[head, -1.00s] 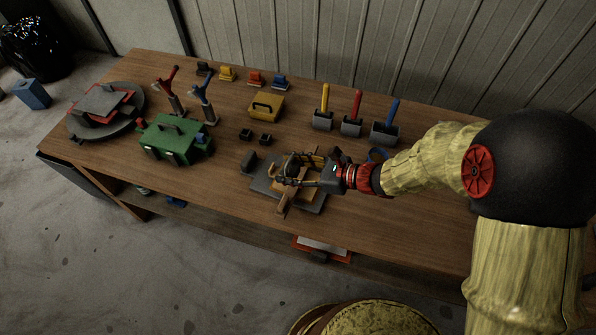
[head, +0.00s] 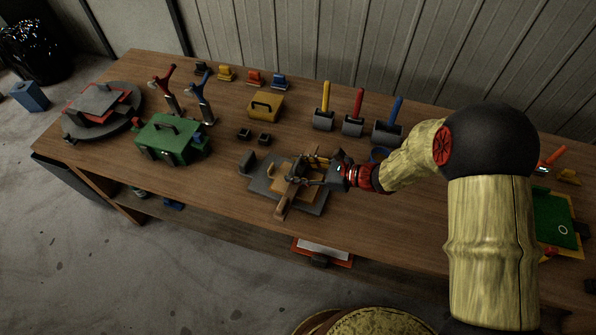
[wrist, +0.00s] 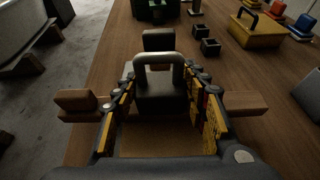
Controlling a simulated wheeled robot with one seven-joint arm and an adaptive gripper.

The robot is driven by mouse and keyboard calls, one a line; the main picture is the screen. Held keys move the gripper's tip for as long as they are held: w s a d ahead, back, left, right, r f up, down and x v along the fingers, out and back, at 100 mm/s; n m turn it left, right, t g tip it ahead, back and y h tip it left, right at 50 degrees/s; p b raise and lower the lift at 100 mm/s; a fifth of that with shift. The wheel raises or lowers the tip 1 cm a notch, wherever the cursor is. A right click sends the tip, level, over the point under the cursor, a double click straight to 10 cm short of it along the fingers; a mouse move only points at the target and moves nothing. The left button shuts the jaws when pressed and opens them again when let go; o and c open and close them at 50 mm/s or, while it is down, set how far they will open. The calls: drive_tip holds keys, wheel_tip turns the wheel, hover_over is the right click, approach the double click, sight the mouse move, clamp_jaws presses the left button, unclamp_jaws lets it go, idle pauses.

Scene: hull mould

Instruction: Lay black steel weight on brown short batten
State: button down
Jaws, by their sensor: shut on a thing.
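The black steel weight (wrist: 160,98), a dark block with a grey loop handle, sits between the fingers of my gripper (wrist: 162,84) in the wrist view. My gripper (head: 304,170) is shut on it, over the grey plate. The brown short batten (head: 283,203) lies across the plate in the head view. In the wrist view its ends (wrist: 246,103) stick out left and right beyond my fingers, and its middle is hidden behind the weight. I cannot tell whether the weight touches the batten. In the head view the fingers largely hide the weight.
The grey plate (head: 262,184) carries a tan panel and a dark upright block (head: 247,162). Two small black boxes (head: 264,139), a yellow case (head: 265,106) and a green toolbox (head: 170,139) stand behind and left. Rollers with coloured handles (head: 354,126) stand behind.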

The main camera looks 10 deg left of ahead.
drive_tip(key=shift+w+r, duration=0.1)
drive_tip(key=shift+r, duration=0.05)
drive_tip(key=c, duration=1)
unclamp_jaws()
drive_tip(key=shift+d+r, duration=0.1)
drive_tip(key=shift+d, duration=0.1)
drive_tip(key=p+v, duration=0.3)
drive_tip(key=v, duration=0.8)
drive_tip(key=shift+d, duration=0.3)
